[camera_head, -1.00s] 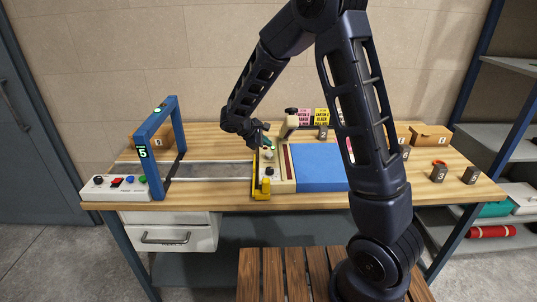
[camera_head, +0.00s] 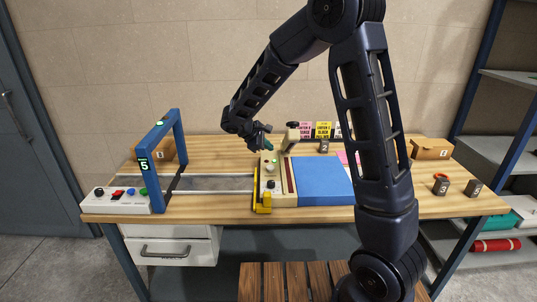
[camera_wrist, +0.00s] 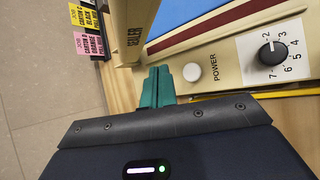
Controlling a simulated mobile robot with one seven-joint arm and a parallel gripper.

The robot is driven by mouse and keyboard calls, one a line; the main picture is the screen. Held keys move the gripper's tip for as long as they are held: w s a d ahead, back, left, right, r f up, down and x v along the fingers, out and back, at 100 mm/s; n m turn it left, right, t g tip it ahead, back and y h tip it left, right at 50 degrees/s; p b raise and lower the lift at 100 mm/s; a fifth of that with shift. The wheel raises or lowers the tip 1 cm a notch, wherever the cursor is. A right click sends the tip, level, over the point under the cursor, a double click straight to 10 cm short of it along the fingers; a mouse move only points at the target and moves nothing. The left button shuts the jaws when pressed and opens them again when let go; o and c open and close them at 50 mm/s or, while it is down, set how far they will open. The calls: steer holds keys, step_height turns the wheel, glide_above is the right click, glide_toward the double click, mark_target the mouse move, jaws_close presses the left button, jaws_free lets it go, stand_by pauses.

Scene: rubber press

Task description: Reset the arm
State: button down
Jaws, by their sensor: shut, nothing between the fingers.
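My gripper (camera_head: 268,140) is at the end of my arm, above the back end of the press control panel (camera_head: 268,178). In the wrist view its teal fingertips (camera_wrist: 158,84) are together with nothing between them. They are close to the cream panel, beside a white POWER button (camera_wrist: 192,72) and a black numbered dial (camera_wrist: 272,52). Whether the fingertips touch the panel cannot be told. In the head view my arm arches over the right part of the table and hides some of it.
A blue pad (camera_head: 322,182) lies right of the panel. A blue gate (camera_head: 150,165) showing 5 and a button box (camera_head: 115,198) stand at left. Cardboard boxes (camera_head: 432,148), small dark numbered blocks (camera_head: 473,188) and job cards (camera_head: 323,130) are around the table's back and right.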

steer(key=s+d+r+m+y, duration=0.2)
steer(key=s+r+m+y, duration=0.1)
steer(key=r+m, duration=0.2)
steer(key=s+d+r+m+y, duration=0.3)
steer(key=r+m+y, duration=0.1)
steer(key=r+m, duration=0.2)
steer(key=s+d+r+m+y, duration=0.2)
steer(key=r+m+y, duration=0.1)
steer(key=r+m, duration=0.2)
steer(key=shift+s+d+r+m+g+y, duration=0.2)
steer(key=shift+r, duration=0.45)
steer(key=shift+s+d+r+m+g+y, duration=0.15)
steer(key=shift+s+r+m+g+y, duration=0.05)
steer(key=shift+r, duration=0.4)
steer(key=s+d+f+h, duration=0.1)
steer(key=s+d+f, duration=0.1)
steer(key=s+d, duration=0.7)
steer(key=s+d+f+h, duration=0.1)
steer(key=s+d+h, duration=0.1)
steer(key=s+d, duration=0.7)
steer(key=shift+s+d+f+n, duration=0.35)
steer(key=shift+s+d+n, duration=0.05)
steer(key=shift+s, duration=0.65)
